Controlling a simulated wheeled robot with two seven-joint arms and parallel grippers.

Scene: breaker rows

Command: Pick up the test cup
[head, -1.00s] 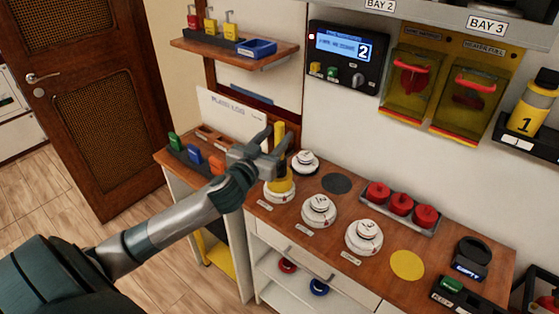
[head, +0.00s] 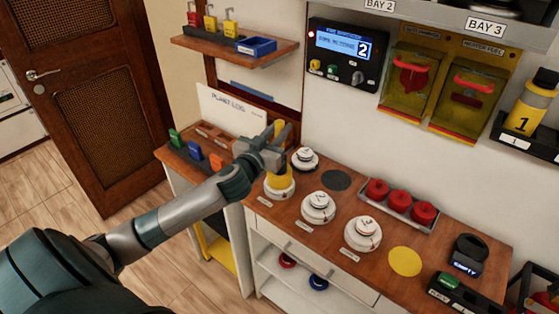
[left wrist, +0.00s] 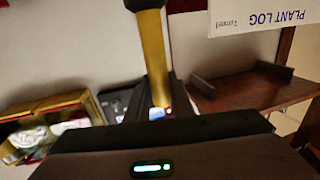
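The test cup (head: 280,182) is a yellow cup on a yellow pole. It sits upright over a white round detector (head: 279,194) at the left of the counter's row. In the left wrist view the pole (left wrist: 155,60) with a dark end rises from between the dark fingers. Whether the fingers press on it is unclear. My right gripper is not in view.
More white detectors (head: 318,207) stand to the right on the wooden counter (head: 290,225). A tray of red knobs (head: 400,202) and a yellow disc (head: 405,261) lie further right. A white plant log sign (head: 222,108) stands behind at left. A shelf (head: 235,52) hangs above.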

